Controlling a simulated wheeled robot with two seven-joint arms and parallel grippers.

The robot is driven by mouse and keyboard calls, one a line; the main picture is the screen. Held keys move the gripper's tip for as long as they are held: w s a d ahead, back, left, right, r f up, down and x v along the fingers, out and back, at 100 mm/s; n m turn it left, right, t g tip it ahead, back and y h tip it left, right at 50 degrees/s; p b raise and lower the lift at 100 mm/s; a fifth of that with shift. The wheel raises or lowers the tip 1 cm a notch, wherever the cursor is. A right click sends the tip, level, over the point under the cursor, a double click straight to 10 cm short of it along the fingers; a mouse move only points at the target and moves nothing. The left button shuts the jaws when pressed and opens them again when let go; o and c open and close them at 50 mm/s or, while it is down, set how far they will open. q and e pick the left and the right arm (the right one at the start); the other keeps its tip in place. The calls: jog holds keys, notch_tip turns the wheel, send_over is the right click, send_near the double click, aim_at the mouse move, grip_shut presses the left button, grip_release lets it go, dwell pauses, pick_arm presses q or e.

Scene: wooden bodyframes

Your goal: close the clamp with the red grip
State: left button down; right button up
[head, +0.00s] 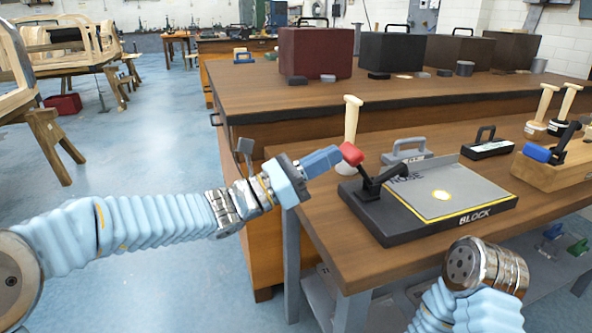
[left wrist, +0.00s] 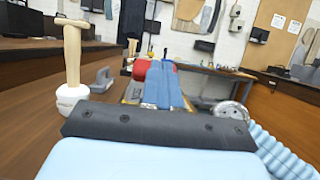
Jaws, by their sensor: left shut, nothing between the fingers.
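The clamp (head: 372,188) with the red grip (head: 351,153) is mounted at the left end of a black board marked BLOCK (head: 460,222). Its black lever tilts up and to the left, with the red grip at its raised end. My left gripper (head: 335,156) is shut and empty, its blue fingers just left of the red grip; I cannot tell whether they touch. In the left wrist view the shut fingers (left wrist: 163,88) partly cover the red grip (left wrist: 141,69) beyond them. My right arm shows at the lower right, but its gripper is not seen.
A grey sheet (head: 440,190) lies on the board. A mallet (head: 350,125) stands behind the red grip, near a grey handled block (head: 406,152). Another clamp with a blue grip (head: 537,153) sits on a wooden block at right. The bench's front edge is close.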

pick_arm(q)
jog(key=shift+w+d+r, duration=0.3)
jog(key=shift+d+r, duration=0.55)
jog(key=shift+w+d+r, duration=0.25)
jog(key=shift+d+r, duration=0.6)
jog(key=shift+a+p, duration=0.1)
jog(key=shift+p, duration=0.25)
